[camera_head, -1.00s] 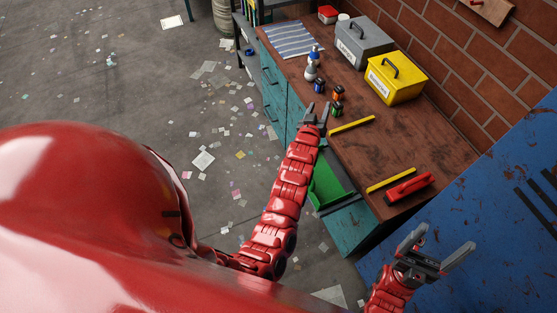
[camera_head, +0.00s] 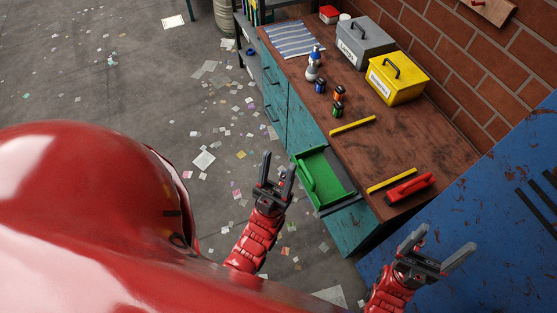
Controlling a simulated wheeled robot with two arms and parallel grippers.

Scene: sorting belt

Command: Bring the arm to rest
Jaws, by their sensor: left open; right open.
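My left gripper (camera_head: 277,172) is open and empty. It is raised over the floor, left of the open green-lined drawer (camera_head: 325,178), with its fingers pointing up in the picture. My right gripper (camera_head: 440,250) is open and empty at the lower right, in front of the blue panel (camera_head: 500,220). Both red arms come in from the bottom of the view. Neither gripper touches anything that I can see.
The workbench (camera_head: 385,145) holds a grey toolbox (camera_head: 362,45), a yellow toolbox (camera_head: 395,80), small coloured jars (camera_head: 338,109), a bottle (camera_head: 313,68), yellow strips (camera_head: 353,126) and a red tool (camera_head: 409,188). The drawer juts out from its front. Paper scraps litter the floor.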

